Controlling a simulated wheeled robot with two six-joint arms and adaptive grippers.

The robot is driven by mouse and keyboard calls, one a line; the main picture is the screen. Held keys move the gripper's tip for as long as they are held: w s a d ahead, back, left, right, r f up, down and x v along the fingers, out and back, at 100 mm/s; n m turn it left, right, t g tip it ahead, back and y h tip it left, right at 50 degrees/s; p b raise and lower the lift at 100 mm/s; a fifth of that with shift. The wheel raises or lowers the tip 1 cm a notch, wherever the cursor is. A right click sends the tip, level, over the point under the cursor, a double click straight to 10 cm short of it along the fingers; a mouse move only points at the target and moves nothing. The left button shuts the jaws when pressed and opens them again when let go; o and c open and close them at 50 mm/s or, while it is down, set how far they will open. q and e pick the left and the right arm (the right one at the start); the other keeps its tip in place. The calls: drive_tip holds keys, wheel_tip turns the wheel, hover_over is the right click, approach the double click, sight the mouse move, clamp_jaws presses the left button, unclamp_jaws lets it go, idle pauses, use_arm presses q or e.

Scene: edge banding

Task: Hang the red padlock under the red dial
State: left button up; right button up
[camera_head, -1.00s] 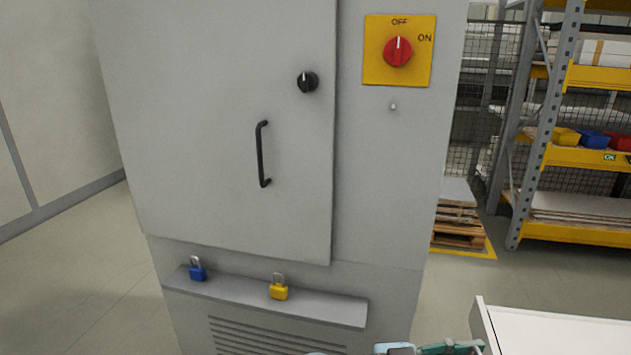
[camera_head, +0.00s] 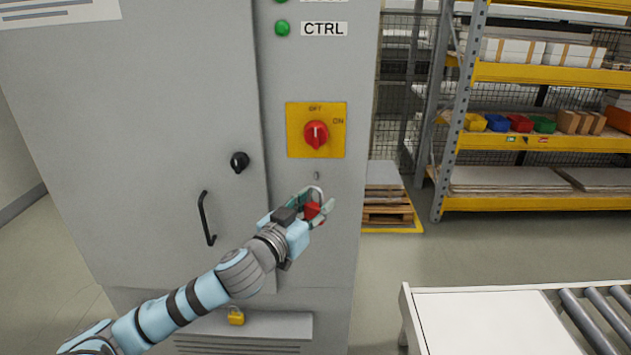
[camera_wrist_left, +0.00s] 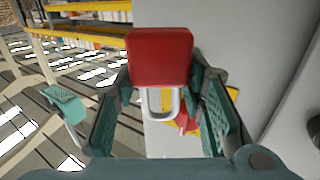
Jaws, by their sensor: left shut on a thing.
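The red dial (camera_head: 316,134) sits on a yellow plate (camera_head: 296,149) on the grey cabinet and points to OFF. A small metal peg (camera_head: 317,175) sticks out below the plate. My left gripper (camera_head: 320,211) is shut on the red padlock (camera_head: 311,210), just below the peg. In the left wrist view the padlock body (camera_wrist_left: 160,56) is between the fingers, its pale shackle (camera_wrist_left: 160,103) towards the red dial (camera_wrist_left: 187,122). In the head view the shackle is at or just under the peg; I cannot tell if they touch. My right gripper is not in view.
The cabinet door has a black knob (camera_head: 239,161) and a black handle (camera_head: 206,218). A yellow padlock (camera_head: 236,316) stands on the low ledge (camera_head: 290,325). A white table with rollers (camera_head: 470,325) is at the lower right, a shelf rack (camera_head: 560,140) behind.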

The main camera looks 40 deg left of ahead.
sight(320, 180)
use_arm(q)
drive_tip(key=shift+w+a+f+b, duration=0.25)
drive_tip(key=shift+w+f+b, duration=0.05)
drive_tip(key=shift+w+b, duration=0.05)
drive_tip(key=shift+w+a, duration=0.2)
drive_tip(key=shift+w, duration=0.1)
drive_tip(key=shift+w+a+f+b, duration=0.15)
drive_tip(key=shift+w+a+b, duration=0.3)
drive_tip(key=shift+w+a, duration=0.6)
drive_tip(key=shift+w+a+f+b, duration=0.15)
drive_tip(key=shift+w+a+b, duration=0.25)
drive_tip(key=shift+w+a, duration=0.65)
drive_tip(key=shift+w+d+r, duration=0.1)
drive_tip(key=shift+w, duration=0.25)
drive_tip(key=shift+r, duration=0.3)
drive_tip(key=shift+w+a+p, duration=0.1)
drive_tip(key=shift+a+p, duration=0.1)
drive_tip(key=shift+p, duration=0.15)
clamp_jaws()
drive_tip(key=shift+w+a+f, duration=0.2)
drive_tip(key=shift+a+f, duration=0.05)
drive_tip(key=shift+f, duration=0.05)
